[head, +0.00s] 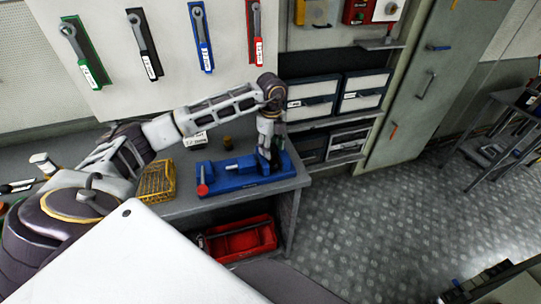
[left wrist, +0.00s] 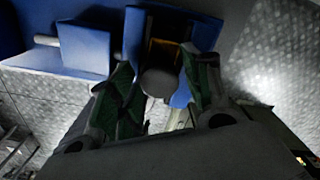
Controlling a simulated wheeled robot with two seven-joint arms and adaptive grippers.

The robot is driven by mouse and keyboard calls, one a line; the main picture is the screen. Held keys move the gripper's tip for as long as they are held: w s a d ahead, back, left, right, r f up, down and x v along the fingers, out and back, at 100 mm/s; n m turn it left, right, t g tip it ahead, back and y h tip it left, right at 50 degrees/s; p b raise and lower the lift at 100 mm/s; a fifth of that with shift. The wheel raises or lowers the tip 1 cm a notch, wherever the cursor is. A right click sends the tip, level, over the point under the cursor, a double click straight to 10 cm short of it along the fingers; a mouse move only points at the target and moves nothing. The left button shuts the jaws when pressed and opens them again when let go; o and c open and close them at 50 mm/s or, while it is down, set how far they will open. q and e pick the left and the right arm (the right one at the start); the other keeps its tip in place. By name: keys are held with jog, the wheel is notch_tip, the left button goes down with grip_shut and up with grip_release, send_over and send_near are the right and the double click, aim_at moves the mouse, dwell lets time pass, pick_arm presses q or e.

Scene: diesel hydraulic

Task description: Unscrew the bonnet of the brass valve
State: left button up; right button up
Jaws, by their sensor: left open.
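My left gripper (head: 269,158) points down over the right end of the blue vise (head: 225,178) on the bench. In the left wrist view, the gripper's green-padded fingers are apart, one on each side of a dark grey round part (left wrist: 160,82). A yellowish, brass-coloured patch (left wrist: 165,50) shows behind that part, between the blue vise jaws (left wrist: 185,28). This looks like the valve, but its bonnet cannot be made out clearly. I cannot tell whether the fingers touch it. In the head view the gripper hides it. My right gripper is not in view.
A yellow basket (head: 157,182), a small labelled box (head: 195,139) and a small brownish piece (head: 227,143) stand on the bench. Several wrenches hang on the wall board (head: 180,75) behind. A red crate (head: 241,238) sits below. Open floor lies right of the bench.

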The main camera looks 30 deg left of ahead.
pick_arm(q)
jog(key=shift+m, duration=11.6)
jog(key=c, duration=0.8)
jog(key=shift+n, duration=0.3)
jog(key=shift+r+p, duration=0.65)
jog(key=shift+r, duration=0.65)
jog(key=shift+r+p, duration=0.95)
jog(key=shift+r, duration=1)
